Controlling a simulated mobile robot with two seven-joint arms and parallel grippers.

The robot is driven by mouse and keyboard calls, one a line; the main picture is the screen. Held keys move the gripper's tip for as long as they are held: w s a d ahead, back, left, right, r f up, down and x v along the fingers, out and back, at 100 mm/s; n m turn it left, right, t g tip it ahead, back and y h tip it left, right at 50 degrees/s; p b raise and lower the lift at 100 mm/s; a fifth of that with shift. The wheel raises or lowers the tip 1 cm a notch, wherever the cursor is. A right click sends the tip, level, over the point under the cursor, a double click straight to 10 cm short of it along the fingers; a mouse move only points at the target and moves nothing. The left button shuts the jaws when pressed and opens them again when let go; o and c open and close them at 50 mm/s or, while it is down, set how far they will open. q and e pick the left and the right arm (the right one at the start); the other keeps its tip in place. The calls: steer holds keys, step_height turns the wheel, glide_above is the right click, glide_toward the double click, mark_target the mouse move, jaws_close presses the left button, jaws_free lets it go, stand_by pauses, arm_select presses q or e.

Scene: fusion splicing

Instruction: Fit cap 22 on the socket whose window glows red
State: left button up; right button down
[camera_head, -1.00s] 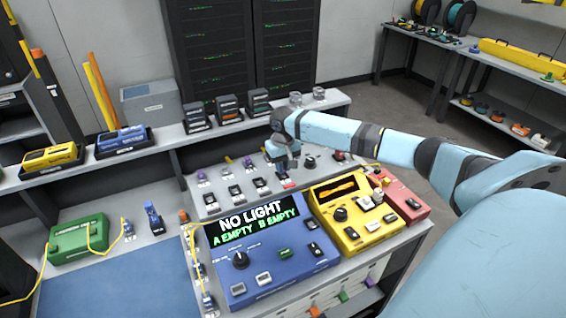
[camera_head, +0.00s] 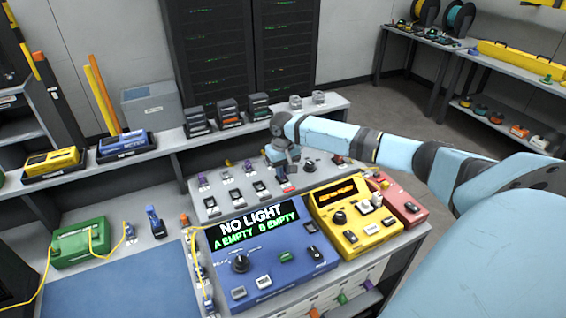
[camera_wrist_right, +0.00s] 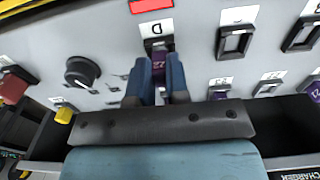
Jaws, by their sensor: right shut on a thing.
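My right gripper (camera_head: 284,165) is over the grey sloped panel (camera_head: 213,210) in the head view. In the right wrist view the blue fingers of this gripper (camera_wrist_right: 157,82) are shut on a purple cap (camera_wrist_right: 158,66). The cap is at the socket marked D (camera_wrist_right: 155,44), right below its label; its number is only partly legible, and I cannot tell whether it is fully seated. The window above D glows red (camera_wrist_right: 150,5). A red spot by the gripper also shows in the head view (camera_head: 289,189). My left gripper is not in view.
The socket marked C (camera_wrist_right: 235,42) is open and dark, right of D. A black knob (camera_wrist_right: 82,71) is to the left. Other purple caps stand near the panel's edge, one at the right (camera_wrist_right: 314,90). A blue console (camera_head: 270,262) reads "NO LIGHT"; a yellow one (camera_head: 352,234) stands beside it.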

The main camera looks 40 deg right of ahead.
steer(key=shift+f, duration=0.5)
steer(key=c, duration=1)
jaws_free()
steer(key=shift+c, duration=0.2)
steer(key=shift+r, duration=0.25)
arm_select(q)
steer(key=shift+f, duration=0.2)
arm_select(e)
step_height(320, 180, up, 13)
steer(key=shift+r, duration=0.2)
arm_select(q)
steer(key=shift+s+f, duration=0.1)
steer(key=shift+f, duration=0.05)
